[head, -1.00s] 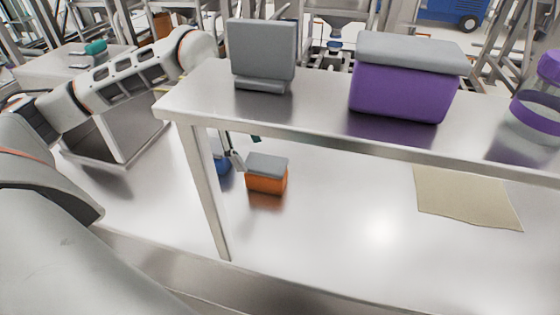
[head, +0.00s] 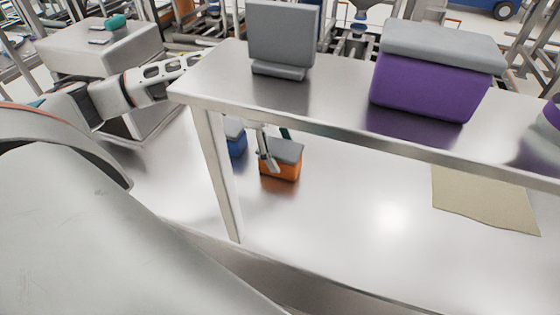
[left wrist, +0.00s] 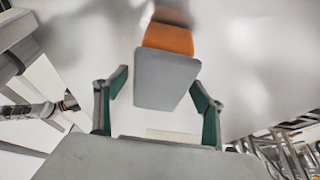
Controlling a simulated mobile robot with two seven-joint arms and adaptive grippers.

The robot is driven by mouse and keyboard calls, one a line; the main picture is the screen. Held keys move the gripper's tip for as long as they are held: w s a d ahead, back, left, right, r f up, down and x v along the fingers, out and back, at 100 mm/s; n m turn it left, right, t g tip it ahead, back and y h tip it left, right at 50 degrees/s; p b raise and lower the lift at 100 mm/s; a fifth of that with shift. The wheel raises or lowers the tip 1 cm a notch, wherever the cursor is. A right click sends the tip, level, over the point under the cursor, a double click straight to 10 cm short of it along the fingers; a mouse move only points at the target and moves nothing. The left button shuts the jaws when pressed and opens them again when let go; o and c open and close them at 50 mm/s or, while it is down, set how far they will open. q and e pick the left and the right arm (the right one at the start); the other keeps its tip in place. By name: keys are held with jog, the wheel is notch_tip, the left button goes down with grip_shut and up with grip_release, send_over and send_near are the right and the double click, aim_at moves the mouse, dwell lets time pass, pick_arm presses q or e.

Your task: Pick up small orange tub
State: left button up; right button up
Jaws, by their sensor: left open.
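The small orange tub (head: 281,172) with a grey lid stands on the lower metal surface, under the raised shelf. In the left wrist view the tub (left wrist: 168,38) shows its grey lid towards the camera. My left gripper (head: 272,148) comes in from behind the shelf leg and is at the tub's left and far side. In the left wrist view the open green-padded fingers (left wrist: 160,90) are on either side of the lid, with gaps between. I cannot tell whether a finger touches the tub. My right gripper is not in view.
A blue tub (head: 236,138) stands just left of the orange one. The raised metal shelf (head: 330,100) holds a grey stand (head: 282,35) and a purple tub (head: 425,85). Its leg (head: 217,170) is left of the orange tub. A beige sheet (head: 485,198) lies to the right.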

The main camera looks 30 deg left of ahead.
pick_arm(q)
jog(key=shift+f, duration=0.2)
dwell(0.6)
jog(key=c, duration=1.5)
